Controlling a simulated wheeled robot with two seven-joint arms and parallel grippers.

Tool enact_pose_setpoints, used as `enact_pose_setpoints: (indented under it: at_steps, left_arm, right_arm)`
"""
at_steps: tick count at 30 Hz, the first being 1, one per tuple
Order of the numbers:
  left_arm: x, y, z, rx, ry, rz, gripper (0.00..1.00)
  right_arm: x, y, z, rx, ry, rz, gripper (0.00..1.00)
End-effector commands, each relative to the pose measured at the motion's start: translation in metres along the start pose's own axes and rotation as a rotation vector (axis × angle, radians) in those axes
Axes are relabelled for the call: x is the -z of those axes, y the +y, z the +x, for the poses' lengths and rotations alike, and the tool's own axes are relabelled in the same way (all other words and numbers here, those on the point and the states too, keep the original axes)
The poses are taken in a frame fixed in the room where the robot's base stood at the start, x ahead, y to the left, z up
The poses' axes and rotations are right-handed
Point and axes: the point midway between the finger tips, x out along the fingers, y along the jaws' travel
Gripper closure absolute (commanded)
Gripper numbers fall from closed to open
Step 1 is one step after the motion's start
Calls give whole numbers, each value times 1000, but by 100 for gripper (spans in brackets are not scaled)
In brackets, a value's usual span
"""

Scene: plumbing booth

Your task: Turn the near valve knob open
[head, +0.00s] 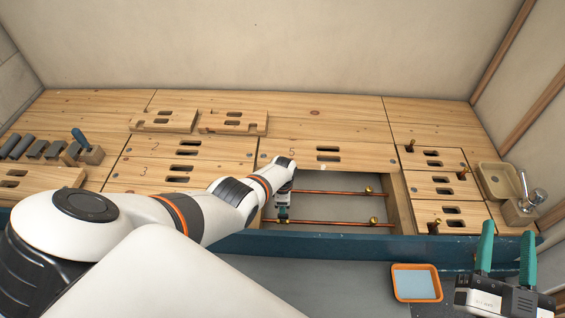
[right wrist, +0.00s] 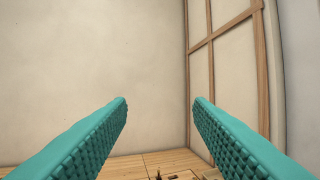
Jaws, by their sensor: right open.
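Two copper pipes run across an open recess in the wooden deck, each with a small brass knob. The near valve knob (head: 373,221) sits on the near pipe (head: 330,222), and the far knob (head: 369,190) sits on the far pipe. My left gripper (head: 283,213) reaches down into the left end of the recess, left of both knobs. It is small and partly hidden by its wrist, so its jaw opening is unclear. My right gripper (head: 508,234) is at the lower right, its teal fingers apart and empty. Its fingers also show in the right wrist view (right wrist: 160,100), with wall between them.
An orange tray (head: 393,284) with a pale blue inside lies below the blue front edge (head: 330,246). A basin with a tap (head: 536,196) stands at the right. Slotted wooden panels (head: 434,186) surround the recess. Grey blocks (head: 32,149) lie far left.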

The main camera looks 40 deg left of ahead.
Motion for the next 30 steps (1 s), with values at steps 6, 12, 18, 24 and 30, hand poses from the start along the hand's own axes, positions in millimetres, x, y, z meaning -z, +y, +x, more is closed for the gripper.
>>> enact_pose_setpoints:
  at_steps: [6, 12, 18, 24, 30]
  left_arm:
    - [0, 0, -16, -1, 0, 0, 63]
    - [0, 1, -27, -1, 0, 0, 63]
    - [-1, 1, -38, -1, -1, -1, 63]
    - [-1, 1, -44, -2, -1, -1, 63]
    - [-1, 1, -45, -2, -1, -1, 63]
  right_arm:
    - [38, -6, -9, 15, 280, -7, 53]
    - [72, -13, -31, 31, 535, -11, 53]
    - [98, -18, -61, 46, 774, -11, 53]
    - [112, -22, -86, 57, 934, -10, 53]
    - [117, -22, -96, 60, 992, -9, 53]
